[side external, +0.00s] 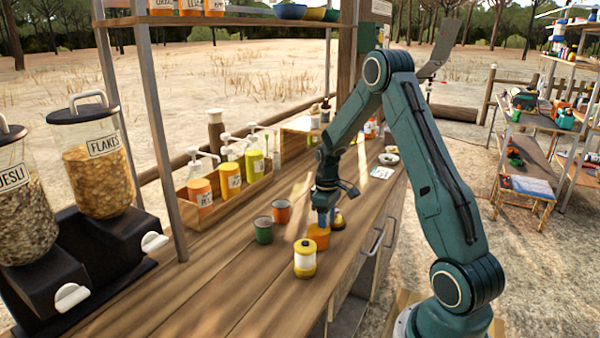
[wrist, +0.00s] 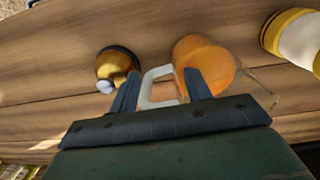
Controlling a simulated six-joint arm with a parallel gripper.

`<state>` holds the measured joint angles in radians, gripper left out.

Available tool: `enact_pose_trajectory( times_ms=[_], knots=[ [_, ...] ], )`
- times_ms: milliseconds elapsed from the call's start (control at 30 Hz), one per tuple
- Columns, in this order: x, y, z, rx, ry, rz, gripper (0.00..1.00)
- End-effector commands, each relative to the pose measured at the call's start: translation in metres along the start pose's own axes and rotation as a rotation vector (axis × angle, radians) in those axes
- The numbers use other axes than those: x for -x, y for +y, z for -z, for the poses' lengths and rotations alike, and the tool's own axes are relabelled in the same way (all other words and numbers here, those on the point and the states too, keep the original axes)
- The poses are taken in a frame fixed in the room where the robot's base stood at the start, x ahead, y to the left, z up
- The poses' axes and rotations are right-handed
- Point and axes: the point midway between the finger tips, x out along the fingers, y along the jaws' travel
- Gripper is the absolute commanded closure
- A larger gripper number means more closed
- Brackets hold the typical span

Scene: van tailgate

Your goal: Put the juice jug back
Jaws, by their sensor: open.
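The juice jug, an orange see-through vessel with a white handle, stands on the wooden counter just below my gripper in the side view (side external: 318,237). The wrist view shows the jug (wrist: 207,62) with its handle (wrist: 157,88) toward my fingers. My gripper (wrist: 160,90) is open, and the handle shows between its two fingers, with no grip on it. In the side view my gripper (side external: 323,213) points down at the jug and partly hides it.
A yellow jar with a white band (side external: 305,258) stands close to the jug, as does a gold, dark-rimmed vessel (wrist: 117,65). Green (side external: 263,230) and orange (side external: 282,211) cups stand left. A wooden tray (side external: 231,204) holds pump bottles behind.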

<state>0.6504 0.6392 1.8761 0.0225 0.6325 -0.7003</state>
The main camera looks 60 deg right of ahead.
Motion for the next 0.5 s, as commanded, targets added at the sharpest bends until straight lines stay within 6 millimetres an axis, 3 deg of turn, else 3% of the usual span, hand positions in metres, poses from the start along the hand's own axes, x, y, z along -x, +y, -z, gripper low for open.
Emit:
enact_pose_trajectory(
  times_ms=[267, 500],
  knots=[
    [0.032, 0.001, 0.001, 0.0, 0.004, -0.003, 0.52],
    [0.072, 0.001, 0.001, 0.0, 0.004, -0.003, 0.52]
  ],
)
